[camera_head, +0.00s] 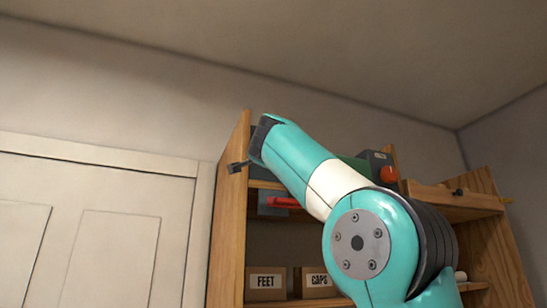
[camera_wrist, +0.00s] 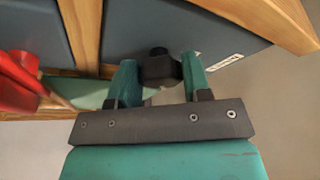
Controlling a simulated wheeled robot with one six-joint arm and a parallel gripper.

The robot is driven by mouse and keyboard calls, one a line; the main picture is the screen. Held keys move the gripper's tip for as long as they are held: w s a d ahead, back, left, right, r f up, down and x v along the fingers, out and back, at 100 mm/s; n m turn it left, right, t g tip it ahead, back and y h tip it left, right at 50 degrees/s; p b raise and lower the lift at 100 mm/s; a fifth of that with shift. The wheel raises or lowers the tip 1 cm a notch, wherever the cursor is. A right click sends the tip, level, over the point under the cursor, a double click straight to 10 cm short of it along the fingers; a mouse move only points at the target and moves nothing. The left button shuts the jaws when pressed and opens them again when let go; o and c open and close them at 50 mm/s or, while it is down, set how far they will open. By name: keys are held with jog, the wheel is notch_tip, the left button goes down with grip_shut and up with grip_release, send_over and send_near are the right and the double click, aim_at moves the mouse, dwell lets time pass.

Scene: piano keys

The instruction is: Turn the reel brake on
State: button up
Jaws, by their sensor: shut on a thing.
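In the wrist view, my gripper (camera_wrist: 159,72) has its two teal fingers on either side of a black knob (camera_wrist: 158,66) and is shut on it. The knob sits against a dark blue-grey panel (camera_wrist: 200,25). A white label (camera_wrist: 224,62) is beside it, its text too small to read. I cannot tell which way the knob is turned, or whether it is the reel brake. In the head view, my gripper (camera_head: 238,167) is at the upper left of the wooden shelf unit, mostly hidden behind my wrist.
The wooden shelf unit (camera_head: 229,215) holds cardboard boxes marked FEET (camera_head: 266,282) and CAPS (camera_head: 317,281). A red part (camera_head: 284,202) hangs under the upper shelf. A grey box with an orange-red knob (camera_head: 389,175) stands further right. A white door (camera_head: 100,225) is at left.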

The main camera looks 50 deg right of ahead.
jog(key=m+g+p, duration=0.1)
jog(key=m, duration=0.2)
jog(key=m+g+p, duration=0.1)
jog(key=m, duration=0.2)
jog(key=shift+r+y, duration=0.1)
jog(key=shift+y, duration=0.3)
jog(key=o, duration=0.9)
jog(key=shift+a, duration=0.1)
